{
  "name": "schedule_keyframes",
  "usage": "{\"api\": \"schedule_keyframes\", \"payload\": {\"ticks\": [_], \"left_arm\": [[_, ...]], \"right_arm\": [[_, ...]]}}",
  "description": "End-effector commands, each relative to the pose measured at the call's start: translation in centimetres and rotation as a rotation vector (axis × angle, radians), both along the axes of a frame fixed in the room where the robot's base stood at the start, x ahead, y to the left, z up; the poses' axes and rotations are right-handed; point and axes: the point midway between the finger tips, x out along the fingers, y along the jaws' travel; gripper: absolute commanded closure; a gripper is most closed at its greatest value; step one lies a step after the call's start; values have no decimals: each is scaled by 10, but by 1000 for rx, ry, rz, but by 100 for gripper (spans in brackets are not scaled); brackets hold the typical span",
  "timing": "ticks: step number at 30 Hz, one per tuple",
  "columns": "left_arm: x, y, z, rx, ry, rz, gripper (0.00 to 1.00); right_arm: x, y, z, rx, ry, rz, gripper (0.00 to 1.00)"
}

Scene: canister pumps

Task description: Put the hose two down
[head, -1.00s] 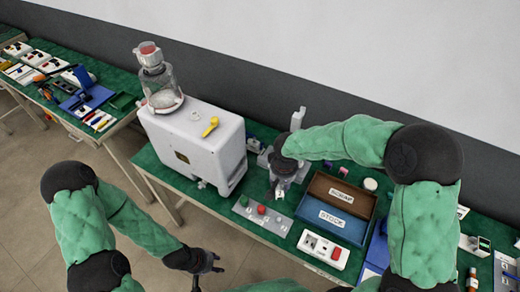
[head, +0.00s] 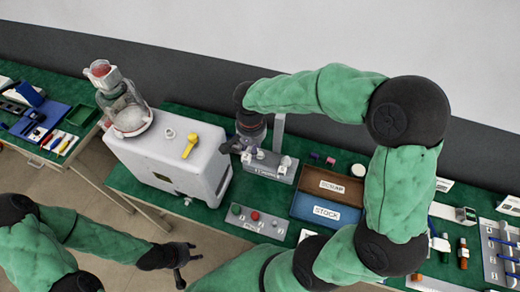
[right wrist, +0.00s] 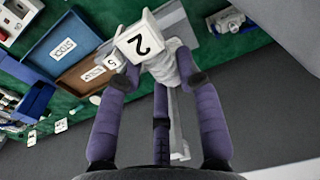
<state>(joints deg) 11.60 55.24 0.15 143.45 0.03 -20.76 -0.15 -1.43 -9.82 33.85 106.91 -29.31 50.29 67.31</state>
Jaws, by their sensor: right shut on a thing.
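Hose two shows in the right wrist view as a white block marked "2" (right wrist: 143,38) with a pale, wrinkled part behind it, between my right gripper's purple fingers (right wrist: 158,78). My right gripper is shut on it. In the head view my right gripper (head: 236,147) is beside the white machine, above the left end of a grey labelled holder (head: 266,176) bearing white fittings. I cannot make out hose two there. My left gripper (head: 189,267) is open and empty, low in front of the table.
The white machine (head: 150,165) with a clear jar (head: 126,112) stands left of the holder. The brown SCRAP bin (head: 332,185) and blue STOCK bin (head: 326,212) are to its right. A button panel (head: 256,221) lies in front. Green table shows between them.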

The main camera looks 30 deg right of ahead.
Motion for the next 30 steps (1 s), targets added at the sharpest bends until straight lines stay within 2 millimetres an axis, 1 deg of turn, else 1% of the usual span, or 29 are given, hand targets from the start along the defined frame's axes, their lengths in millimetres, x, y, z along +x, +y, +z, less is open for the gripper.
{"api": "schedule_keyframes", "payload": {"ticks": [1,3,6,10,17,19,22,25,30], "left_arm": [[0,0,-2,0,0,0,60],[0,0,-5,0,-1,0,60],[0,0,-8,0,-1,0,60],[0,0,-10,0,-1,0,60],[0,0,-11,0,-1,0,60],[0,0,-13,0,-1,0,60],[0,0,-16,0,-1,0,60],[0,0,-18,0,-1,0,60],[0,0,-18,0,-1,0,60]], "right_arm": [[6,-10,-6,0,1,-6,98],[10,-17,-21,0,4,-4,98],[18,-28,-36,-1,2,-2,98],[24,-38,-48,-1,1,-2,98],[29,-44,-58,0,-1,0,98],[32,-49,-65,0,1,-2,98],[31,-48,-81,0,1,2,98],[31,-48,-92,1,1,1,98],[32,-48,-93,1,-2,1,98]]}}
